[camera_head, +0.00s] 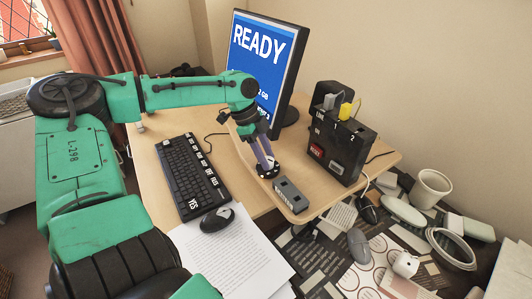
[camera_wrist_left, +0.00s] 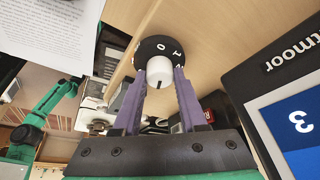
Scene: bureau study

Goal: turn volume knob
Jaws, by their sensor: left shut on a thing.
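The volume knob is a white cap (camera_wrist_left: 160,68) with a dark pointer line, on a round black dial base (camera_wrist_left: 157,46) with white numbers. In the head view the dial base (camera_head: 268,170) sits on the desk, its cap mostly hidden by my fingers. My left gripper (camera_head: 265,160) reaches down over it with purple fingers. In the left wrist view the fingers (camera_wrist_left: 161,76) are on both sides of the white cap, shut on it. My right gripper is not in view.
A monitor (camera_head: 266,48) reading READY stands behind the arm. A keyboard (camera_head: 192,174), mouse (camera_head: 217,219) and papers lie left and in front. A small grey box (camera_head: 290,195) lies close by the dial. A black switch box (camera_head: 336,145) stands to the right; a cluttered surface lies beyond.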

